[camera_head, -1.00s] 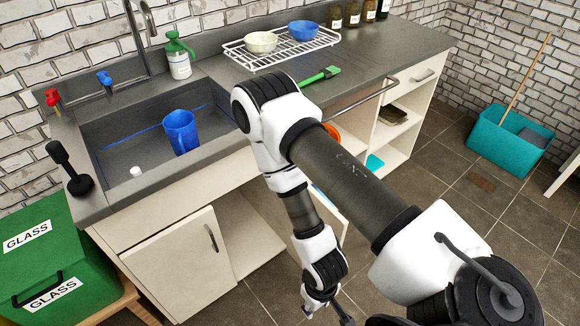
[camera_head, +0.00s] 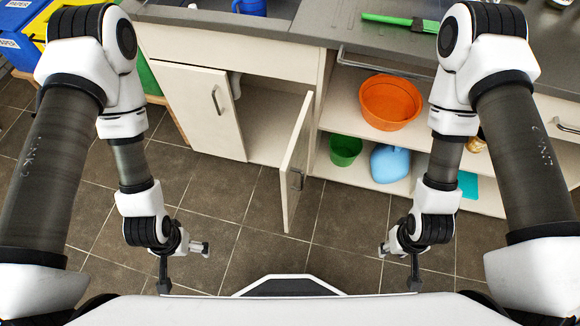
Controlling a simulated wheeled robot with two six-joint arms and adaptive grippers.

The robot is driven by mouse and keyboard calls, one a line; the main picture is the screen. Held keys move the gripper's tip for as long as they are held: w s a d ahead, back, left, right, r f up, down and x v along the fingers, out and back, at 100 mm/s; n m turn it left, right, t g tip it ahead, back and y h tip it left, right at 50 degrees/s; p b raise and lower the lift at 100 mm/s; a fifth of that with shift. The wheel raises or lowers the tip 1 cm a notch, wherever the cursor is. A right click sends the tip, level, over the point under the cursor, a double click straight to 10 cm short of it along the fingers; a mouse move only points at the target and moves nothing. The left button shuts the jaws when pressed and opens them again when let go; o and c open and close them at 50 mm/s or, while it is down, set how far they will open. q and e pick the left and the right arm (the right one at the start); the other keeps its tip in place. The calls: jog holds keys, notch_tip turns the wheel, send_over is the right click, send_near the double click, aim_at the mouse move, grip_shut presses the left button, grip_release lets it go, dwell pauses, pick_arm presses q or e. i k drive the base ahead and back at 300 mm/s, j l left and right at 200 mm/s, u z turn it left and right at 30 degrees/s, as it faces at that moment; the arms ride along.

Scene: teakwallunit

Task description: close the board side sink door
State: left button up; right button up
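The sink cabinet under the counter has two pale doors. The right-hand door (camera_head: 297,160), on the side of the open shelves, stands wide open and juts out toward me, with a dark handle on it. The left-hand door (camera_head: 203,108) looks shut or nearly shut; I cannot tell which. My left gripper (camera_head: 184,267) is open and empty, left of the open door and nearer to me. My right gripper (camera_head: 398,267) is open and empty, to the right of that door. Neither touches it.
Open shelves right of the door hold an orange bowl (camera_head: 390,102), a green pot (camera_head: 345,149) and a blue item (camera_head: 390,163). A green-handled brush (camera_head: 400,22) lies on the counter. Blue and yellow bins stand at far left. Tiled floor (camera_head: 300,255) between my grippers is clear.

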aim_at(292, 170)
jog(key=k+l, duration=0.1)
jog(key=k, duration=0.25)
jog(key=k+l, duration=0.1)
jog(key=k, duration=0.2)
jog(key=k+z, duration=0.15)
jog(key=z, duration=0.35)
jog(key=k+l+z, duration=0.1)
jog(key=z, duration=0.35)
jog(key=l, duration=0.1)
